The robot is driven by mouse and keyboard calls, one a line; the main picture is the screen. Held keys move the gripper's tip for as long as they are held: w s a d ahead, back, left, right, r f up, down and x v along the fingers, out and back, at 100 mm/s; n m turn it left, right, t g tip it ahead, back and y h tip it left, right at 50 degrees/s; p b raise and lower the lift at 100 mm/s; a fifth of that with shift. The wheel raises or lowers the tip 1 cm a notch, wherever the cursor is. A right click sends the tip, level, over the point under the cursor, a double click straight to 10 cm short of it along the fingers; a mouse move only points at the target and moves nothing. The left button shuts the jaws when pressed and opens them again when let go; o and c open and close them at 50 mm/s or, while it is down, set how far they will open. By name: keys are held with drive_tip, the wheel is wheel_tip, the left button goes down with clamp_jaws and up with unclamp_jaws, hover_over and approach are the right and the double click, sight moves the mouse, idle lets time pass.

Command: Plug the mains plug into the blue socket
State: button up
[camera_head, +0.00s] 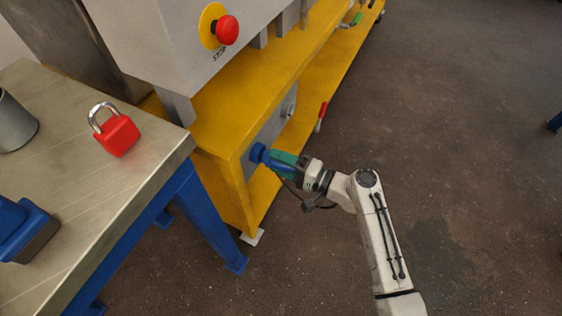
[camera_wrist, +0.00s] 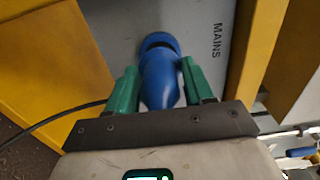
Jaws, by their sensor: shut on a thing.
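The blue mains plug (camera_wrist: 160,86) is between the green fingers of my gripper (camera_wrist: 159,78), which is shut on it. The plug also shows in the head view (camera_head: 282,168), partly hidden by the gripper (camera_head: 284,162). The blue socket (camera_head: 257,153) is on a grey panel on the yellow frame's end. In the wrist view, the blue socket (camera_wrist: 158,37) is straight ahead of the plug, with a dark band at their junction. The plug's front meets or overlaps the socket; I cannot tell how deep it sits. A black cable (camera_wrist: 48,119) runs off left.
The grey panel (camera_wrist: 205,20) is lettered MAINS. The yellow frame (camera_head: 222,140) stands around it. A workbench (camera_head: 90,190) with a red padlock (camera_head: 118,136) stands at left, its blue leg (camera_head: 205,215) near the socket.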

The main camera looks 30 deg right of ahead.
drive_tip(key=shift+w+a, duration=0.15)
drive_tip(key=shift+w, duration=0.05)
drive_tip(key=shift+w+a, duration=0.2)
drive_tip(key=shift+w, duration=0.1)
drive_tip(key=shift+w+a, duration=0.3)
drive_tip(key=shift+w, duration=0.15)
drive_tip(key=o, duration=1.5)
drive_tip(key=p+v, duration=0.1)
drive_tip(key=v, duration=0.9)
drive_tip(key=shift+s+d, duration=0.2)
drive_tip(key=shift+s, duration=0.1)
